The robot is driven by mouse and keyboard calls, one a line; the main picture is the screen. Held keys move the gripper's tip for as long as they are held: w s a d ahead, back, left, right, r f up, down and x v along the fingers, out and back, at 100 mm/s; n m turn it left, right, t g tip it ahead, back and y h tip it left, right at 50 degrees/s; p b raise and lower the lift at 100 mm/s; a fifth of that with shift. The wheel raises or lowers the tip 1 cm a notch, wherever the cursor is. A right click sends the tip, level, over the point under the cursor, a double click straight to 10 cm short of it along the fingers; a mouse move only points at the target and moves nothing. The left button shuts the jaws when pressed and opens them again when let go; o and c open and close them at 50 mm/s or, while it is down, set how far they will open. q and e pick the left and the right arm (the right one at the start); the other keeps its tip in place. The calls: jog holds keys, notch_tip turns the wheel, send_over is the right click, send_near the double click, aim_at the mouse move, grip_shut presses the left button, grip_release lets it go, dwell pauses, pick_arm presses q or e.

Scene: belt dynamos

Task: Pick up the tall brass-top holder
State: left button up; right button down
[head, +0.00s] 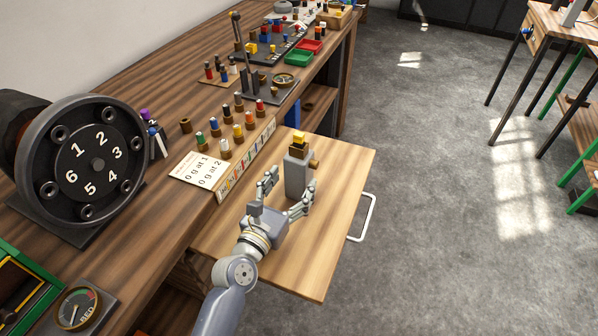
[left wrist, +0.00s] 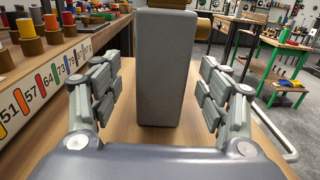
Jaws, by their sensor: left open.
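The tall holder (head: 297,172) is a grey upright block with a brass-coloured top and a yellow piece on it, and a brass knob on its right side. It stands upright on the pull-out wooden board (head: 335,215). My left gripper (head: 288,197) is open, its fingers to either side of the holder's near lower part. In the left wrist view the grey block (left wrist: 165,70) stands between the two open fingers, with a visible gap on each side. Its top is cut off there. My right gripper is not in view.
The bench left of the board holds a numbered dial wheel (head: 97,165), a paper card (head: 203,170), several coloured spools and a green tray (head: 299,58). A gauge (head: 77,308) lies at lower left. A metal handle (head: 364,217) sticks out from the board's right edge.

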aim_at(295, 170)
pick_arm(q)
jog(key=x, duration=0.3)
jog(key=shift+w+d+r, duration=0.1)
jog(key=shift+w+d, duration=0.1)
jog(key=shift+w, duration=0.05)
jog(key=shift+w+d, duration=0.1)
jog(key=shift+w, duration=0.2)
jog(key=shift+s, duration=0.1)
jog(key=shift+c, duration=0.3)
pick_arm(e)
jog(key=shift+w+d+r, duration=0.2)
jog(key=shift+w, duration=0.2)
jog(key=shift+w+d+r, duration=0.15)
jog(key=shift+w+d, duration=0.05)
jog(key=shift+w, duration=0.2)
pick_arm(q)
jog(key=shift+r, duration=0.1)
jog(key=c, duration=1.5)
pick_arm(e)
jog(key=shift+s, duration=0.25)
